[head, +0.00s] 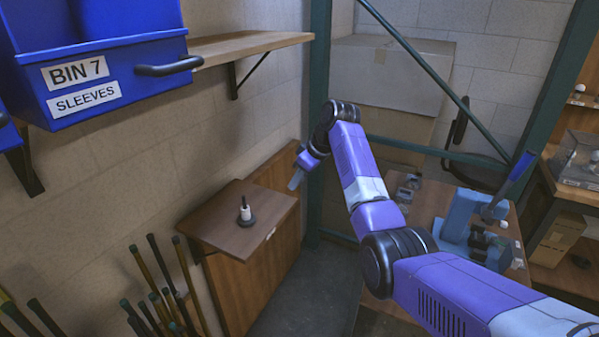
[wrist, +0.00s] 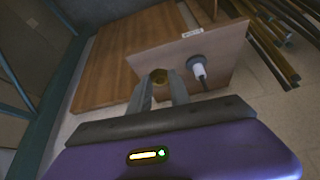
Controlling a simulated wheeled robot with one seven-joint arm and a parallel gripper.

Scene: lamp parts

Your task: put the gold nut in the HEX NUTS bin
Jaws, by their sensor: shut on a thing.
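My gripper (wrist: 160,88) is shut on the gold nut (wrist: 159,76), which sits between the fingertips in the wrist view. In the head view my gripper (head: 297,178) is in the air to the right of a small brown wall shelf; the nut cannot be made out there. No bin labelled HEX NUTS shows in either view. The one readable bin is a blue bin (head: 120,75) marked BIN 7 SLEEVES, at the upper left.
A black and white part (head: 245,211) stands on the small brown shelf (head: 205,232); it also shows in the wrist view (wrist: 196,68). Several rods (head: 165,290) lean below. A green metal frame (head: 318,120) and a cardboard box (head: 390,75) stand behind my arm. A workbench is at right.

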